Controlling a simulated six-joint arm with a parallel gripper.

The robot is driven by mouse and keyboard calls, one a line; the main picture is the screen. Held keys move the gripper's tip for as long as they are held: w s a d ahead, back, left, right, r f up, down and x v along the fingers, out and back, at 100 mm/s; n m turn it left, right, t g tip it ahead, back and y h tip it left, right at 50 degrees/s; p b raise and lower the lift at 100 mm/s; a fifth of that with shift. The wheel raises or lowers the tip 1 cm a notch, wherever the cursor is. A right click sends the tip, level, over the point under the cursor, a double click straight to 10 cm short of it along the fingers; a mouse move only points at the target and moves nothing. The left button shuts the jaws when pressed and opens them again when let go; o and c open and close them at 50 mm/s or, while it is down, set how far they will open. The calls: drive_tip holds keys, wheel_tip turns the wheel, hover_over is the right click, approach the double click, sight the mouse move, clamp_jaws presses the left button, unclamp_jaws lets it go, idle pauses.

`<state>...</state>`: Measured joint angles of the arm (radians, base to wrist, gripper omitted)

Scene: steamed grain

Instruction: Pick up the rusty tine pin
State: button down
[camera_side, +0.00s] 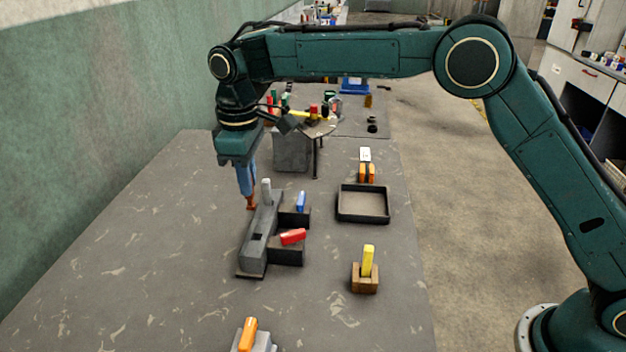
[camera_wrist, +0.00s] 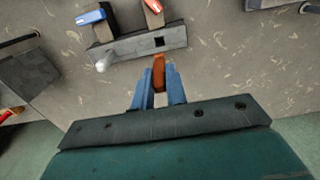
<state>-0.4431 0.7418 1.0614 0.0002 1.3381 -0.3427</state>
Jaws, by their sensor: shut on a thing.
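The rusty tine pin (camera_side: 251,204) is a rust-brown piece pointing down from my gripper (camera_side: 246,188) in the side view. In the wrist view the pin (camera_wrist: 158,73) stands between the two blue fingers of my gripper (camera_wrist: 158,92). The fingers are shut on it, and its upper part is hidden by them. The gripper is just left of the long grey block (camera_side: 254,250) in the side view. I cannot tell whether the pin's lower end touches the table.
The grey block has an empty square hole (camera_wrist: 160,42) and a pale grey pin (camera_side: 266,190). Beside it sit a blue piece (camera_side: 301,202) and a red piece (camera_side: 293,236). An empty dark tray (camera_side: 344,218) and a yellow piece (camera_side: 368,260) stand right. The table's left is clear.

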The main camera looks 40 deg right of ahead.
wheel_tip(320, 180, up, 9)
drive_tip(key=shift+f, duration=0.15)
idle(0.8)
